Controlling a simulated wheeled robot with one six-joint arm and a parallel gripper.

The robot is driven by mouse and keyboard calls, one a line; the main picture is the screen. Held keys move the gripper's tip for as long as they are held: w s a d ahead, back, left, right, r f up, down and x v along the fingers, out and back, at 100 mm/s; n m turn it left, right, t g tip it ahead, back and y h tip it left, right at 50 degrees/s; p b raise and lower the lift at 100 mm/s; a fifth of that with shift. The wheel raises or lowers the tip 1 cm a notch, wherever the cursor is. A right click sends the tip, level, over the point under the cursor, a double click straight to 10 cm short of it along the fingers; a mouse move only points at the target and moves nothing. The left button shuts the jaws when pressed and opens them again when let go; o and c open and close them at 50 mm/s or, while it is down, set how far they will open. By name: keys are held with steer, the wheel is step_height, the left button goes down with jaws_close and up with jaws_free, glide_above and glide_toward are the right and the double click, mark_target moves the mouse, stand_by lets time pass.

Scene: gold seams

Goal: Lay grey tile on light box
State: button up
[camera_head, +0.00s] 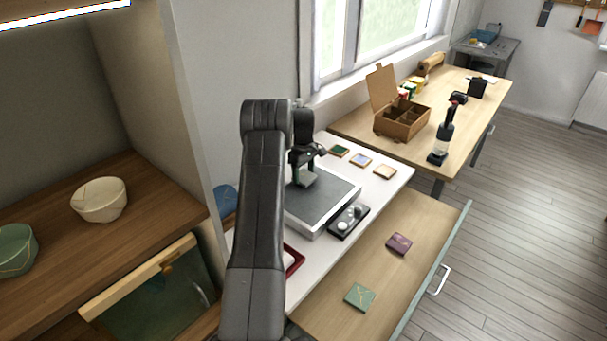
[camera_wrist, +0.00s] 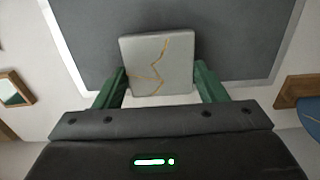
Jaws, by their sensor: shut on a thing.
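The grey tile (camera_wrist: 158,62), with gold seams across it, is between the green fingers of my gripper (camera_wrist: 160,88) in the wrist view. My gripper is shut on it. In the head view the tile (camera_head: 305,179) shows small under my gripper (camera_head: 304,172), over the far part of the flat box (camera_head: 322,200). That box has a dark grey top and a pale rim, and seems to be the light box. Its top also fills much of the wrist view (camera_wrist: 85,40). I cannot tell whether the tile touches the top.
A small black tray (camera_head: 349,221) with white round pieces stands right of the box. Several framed tiles (camera_head: 361,159) lie behind it. A green tile (camera_head: 360,297) and a purple tile (camera_head: 399,244) lie on the wooden surface in front. A red tray (camera_head: 293,260) is partly hidden by my arm.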

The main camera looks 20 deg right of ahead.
mark_target(303, 176)
steer(key=shift+f, duration=0.9)
steer(key=o, duration=1.1)
steer(key=shift+c, duration=0.2)
step_height(303, 176, up, 12)
steer(key=b, duration=0.2)
steer(key=shift+r, duration=0.2)
